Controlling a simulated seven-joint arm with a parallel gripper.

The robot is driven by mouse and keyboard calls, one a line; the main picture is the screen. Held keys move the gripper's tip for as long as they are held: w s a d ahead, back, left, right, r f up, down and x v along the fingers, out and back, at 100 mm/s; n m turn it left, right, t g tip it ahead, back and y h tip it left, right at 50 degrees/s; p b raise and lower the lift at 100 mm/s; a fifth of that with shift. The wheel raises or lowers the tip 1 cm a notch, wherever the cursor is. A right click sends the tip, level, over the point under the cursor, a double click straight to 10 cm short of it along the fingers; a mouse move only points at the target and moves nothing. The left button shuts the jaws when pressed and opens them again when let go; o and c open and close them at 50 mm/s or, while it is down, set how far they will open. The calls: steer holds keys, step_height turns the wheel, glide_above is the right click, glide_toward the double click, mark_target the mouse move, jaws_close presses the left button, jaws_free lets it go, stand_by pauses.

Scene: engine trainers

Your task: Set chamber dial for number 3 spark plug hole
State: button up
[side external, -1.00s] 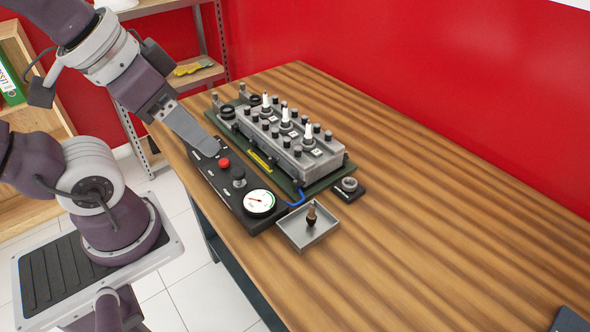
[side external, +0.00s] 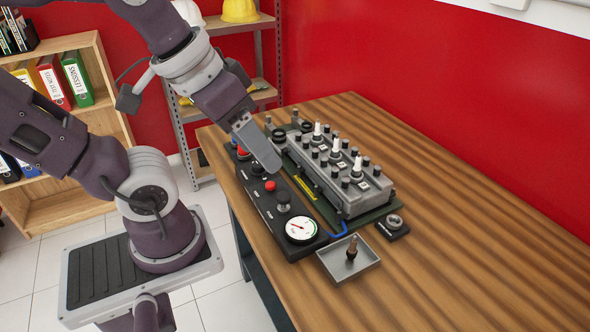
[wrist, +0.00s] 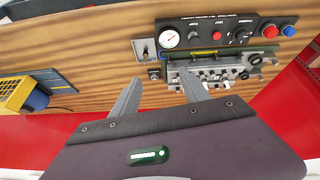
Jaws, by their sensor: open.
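A black control panel (side external: 262,210) lies along the table's left edge. A round black knob on it, likely the chamber dial (wrist: 241,35), sits between two red buttons in the wrist view; its markings are too small to read. In the side view the dial (side external: 257,170) is partly hidden by my gripper. The engine head (side external: 350,185) stands beside the panel, with several white-topped spark plugs (side external: 336,148) standing in it; hole numbers are unreadable. My gripper (side external: 272,165) is above the panel's far part, open and empty. Its spread fingers (wrist: 160,90) show in the wrist view.
The panel also holds a gauge (side external: 301,229), a smaller knob (side external: 284,201) and a red button (side external: 270,186). A grey tray (side external: 338,272) with an upright plug and a small dark block (side external: 393,228) stand near the panel.

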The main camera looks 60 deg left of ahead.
steer(key=w+a+f+n+g, duration=0.2)
steer(key=w+a+n, duration=0.4)
steer(key=n, duration=0.5)
steer(key=n+g, duration=0.3)
steer(key=n, duration=2)
glide_above(258, 164)
steer(key=f, duration=1.4)
steer(key=shift+w+d+f, duration=0.1)
steer(key=shift+d+f, duration=0.15)
steer(key=shift+f, duration=0.1)
steer(key=f, duration=0.6)
steer(key=shift+a+f, duration=0.25)
steer(key=shift+f, duration=0.5)
steer(key=shift+c, duration=0.2)
jaws_close()
